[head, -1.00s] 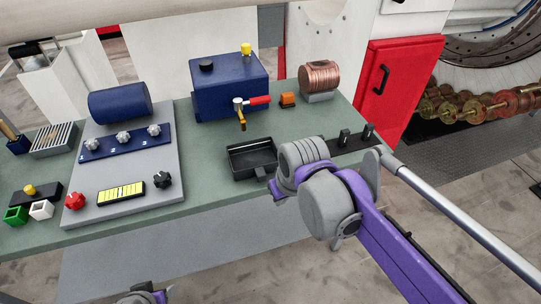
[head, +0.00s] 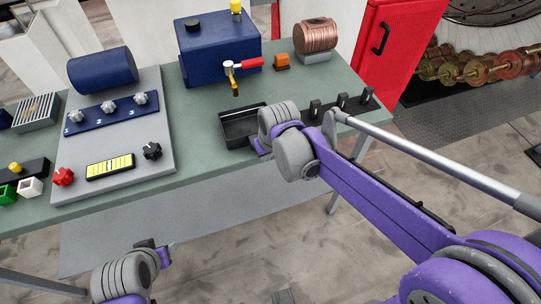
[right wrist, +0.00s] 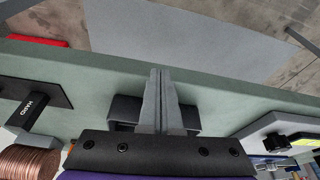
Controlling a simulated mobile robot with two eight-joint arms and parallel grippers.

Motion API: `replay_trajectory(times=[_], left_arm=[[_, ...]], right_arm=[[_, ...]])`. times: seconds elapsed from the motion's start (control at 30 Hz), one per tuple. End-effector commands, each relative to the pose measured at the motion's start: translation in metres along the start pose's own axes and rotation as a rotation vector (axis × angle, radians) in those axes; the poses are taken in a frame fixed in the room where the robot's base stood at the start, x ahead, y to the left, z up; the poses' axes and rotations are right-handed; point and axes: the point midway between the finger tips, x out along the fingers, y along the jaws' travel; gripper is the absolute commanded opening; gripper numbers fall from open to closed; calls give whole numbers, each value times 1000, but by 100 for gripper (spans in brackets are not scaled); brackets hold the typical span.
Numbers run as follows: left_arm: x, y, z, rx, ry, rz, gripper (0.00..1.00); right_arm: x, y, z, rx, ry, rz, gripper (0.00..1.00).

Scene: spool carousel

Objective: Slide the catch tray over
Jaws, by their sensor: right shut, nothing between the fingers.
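The catch tray (head: 240,137) is a shallow black open box on the green bench top, in front of the blue tank (head: 219,55) and below its brass tap (head: 233,78). My right gripper covers the tray's right side in the head view, and its fingers are hidden there. In the right wrist view my right gripper (right wrist: 162,76) is shut and empty, with dark parts of the tray (right wrist: 124,108) showing on both sides of the fingers. I cannot tell whether they touch it. My left gripper (head: 152,246) is low at the left, off the bench; its jaw state is unclear.
A grey control panel (head: 130,165) with knobs stands left of the tray. The bench's front strip is clear.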

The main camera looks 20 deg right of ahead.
Motion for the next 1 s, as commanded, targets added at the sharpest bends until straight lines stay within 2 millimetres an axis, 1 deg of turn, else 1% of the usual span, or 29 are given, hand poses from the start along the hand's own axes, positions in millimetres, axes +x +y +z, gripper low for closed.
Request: replay_trajectory(times=[0.03,0.2,0.57,0.67,0.77,0.9,1.0], left_arm=[[-2,0,-2,0,2,0,50],[-4,0,-4,0,3,0,50],[-3,0,-3,0,3,0,50],[-3,0,-3,0,2,0,50],[-2,0,-2,0,1,0,50],[-1,0,-1,0,1,0,50],[-1,0,-1,0,1,0,50]], right_arm=[[0,0,-8,0,1,0,0],[4,0,-19,0,0,0,0],[5,0,-22,0,0,0,0],[6,0,-26,0,0,0,0],[11,0,-42,0,0,0,0],[20,0,-69,0,0,0,0],[24,0,-84,0,0,0,0]])
